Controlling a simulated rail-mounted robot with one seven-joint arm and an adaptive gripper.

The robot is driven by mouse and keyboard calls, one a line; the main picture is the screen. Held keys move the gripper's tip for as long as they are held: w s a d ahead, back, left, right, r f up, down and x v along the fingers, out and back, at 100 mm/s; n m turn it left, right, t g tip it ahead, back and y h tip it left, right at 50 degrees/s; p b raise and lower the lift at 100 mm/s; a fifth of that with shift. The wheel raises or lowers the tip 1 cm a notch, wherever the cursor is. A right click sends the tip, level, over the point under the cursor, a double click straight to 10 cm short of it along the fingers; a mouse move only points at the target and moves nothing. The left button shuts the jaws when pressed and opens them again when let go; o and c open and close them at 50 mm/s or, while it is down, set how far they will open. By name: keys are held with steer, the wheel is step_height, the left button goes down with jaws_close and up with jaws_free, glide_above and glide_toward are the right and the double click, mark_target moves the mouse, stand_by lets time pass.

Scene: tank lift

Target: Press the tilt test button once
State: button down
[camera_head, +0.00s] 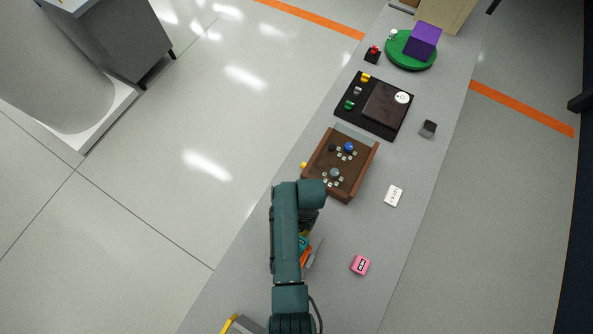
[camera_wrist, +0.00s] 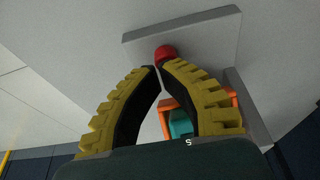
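In the wrist view a red round button (camera_wrist: 165,53) stands on a grey plate (camera_wrist: 205,28), just beyond my fingertips; no label on it is readable. My gripper (camera_wrist: 158,67) has its two yellow ribbed fingers drawn together at the tips, with nothing between them. The tips overlap the button's lower edge in the picture; I cannot tell whether they touch it. An orange frame with a teal block (camera_wrist: 181,124) is behind the right finger. In the head view my arm hides the button and gripper; the orange and teal thing (camera_head: 305,250) shows beside the arm.
A brown wooden tray (camera_head: 368,172) with small pieces is just beyond my arm. A white labelled block (camera_head: 394,196) and a pink block (camera_head: 360,265) lie to the right. Farther off are a black panel (camera_head: 376,118), another red button (camera_head: 373,50) and a purple cube (camera_head: 423,40) on a green disc.

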steer(key=p+v, duration=0.4)
steer(key=v, duration=0.4)
